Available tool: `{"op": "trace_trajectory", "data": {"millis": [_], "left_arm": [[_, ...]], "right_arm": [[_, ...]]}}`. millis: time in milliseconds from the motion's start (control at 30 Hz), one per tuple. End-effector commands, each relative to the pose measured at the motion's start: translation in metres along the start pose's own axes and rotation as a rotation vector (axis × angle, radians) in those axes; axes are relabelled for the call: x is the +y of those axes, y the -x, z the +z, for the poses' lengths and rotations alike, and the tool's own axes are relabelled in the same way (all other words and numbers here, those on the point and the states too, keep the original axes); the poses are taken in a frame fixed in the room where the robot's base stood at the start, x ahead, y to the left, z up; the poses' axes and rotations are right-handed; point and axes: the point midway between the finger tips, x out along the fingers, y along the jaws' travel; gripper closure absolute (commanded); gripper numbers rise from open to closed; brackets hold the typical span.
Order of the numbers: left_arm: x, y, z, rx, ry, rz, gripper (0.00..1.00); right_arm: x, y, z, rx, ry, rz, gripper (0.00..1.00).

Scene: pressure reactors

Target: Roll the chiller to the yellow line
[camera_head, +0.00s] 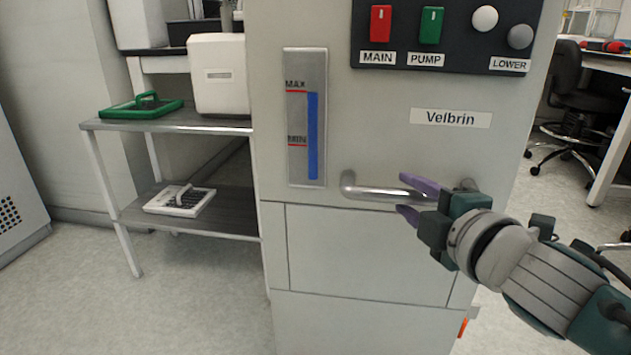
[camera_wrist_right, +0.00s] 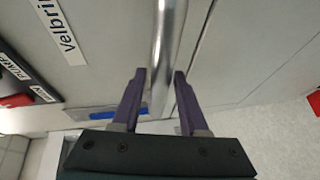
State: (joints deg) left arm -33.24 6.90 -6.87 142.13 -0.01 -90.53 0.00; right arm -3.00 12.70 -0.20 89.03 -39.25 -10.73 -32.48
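The chiller (camera_head: 365,250) is a tall grey cabinet labelled Velbrin, filling the middle of the head view. A horizontal metal bar handle (camera_head: 372,192) crosses its front. My right gripper (camera_head: 401,193) is at the right part of the handle, with one purple finger above the bar and one below. In the right wrist view the handle (camera_wrist_right: 167,40) runs between the two fingers of the gripper (camera_wrist_right: 160,73), which stand apart with gaps beside the bar. My left gripper is not in view. No yellow line shows.
A metal shelf table (camera_head: 190,127) with a green tray (camera_head: 140,108) and a white box (camera_head: 217,90) stands close on the chiller's left. An office chair (camera_head: 577,105) and a bench (camera_head: 613,165) are behind right. Floor (camera_head: 190,300) is clear at lower left.

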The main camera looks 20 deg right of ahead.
Motion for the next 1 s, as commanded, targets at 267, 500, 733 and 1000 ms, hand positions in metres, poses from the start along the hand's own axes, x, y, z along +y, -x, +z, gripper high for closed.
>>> {"op": "trace_trajectory", "data": {"millis": [267, 500, 733, 1000], "left_arm": [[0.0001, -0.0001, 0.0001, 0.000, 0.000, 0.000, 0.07], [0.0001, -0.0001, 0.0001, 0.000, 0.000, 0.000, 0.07], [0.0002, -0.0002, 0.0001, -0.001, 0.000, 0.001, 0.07], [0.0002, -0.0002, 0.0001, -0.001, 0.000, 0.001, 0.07]], "right_arm": [[-0.0001, 0.0002, -0.0002, 0.000, 0.000, 0.000, 0.89], [-0.0001, 0.0002, -0.0002, 0.000, 0.000, 0.000, 1.00], [0.0000, 0.0002, -0.0003, 0.001, 0.000, 0.000, 1.00], [0.0001, 0.0002, -0.0003, 0.001, -0.001, 0.001, 1.00]]}}
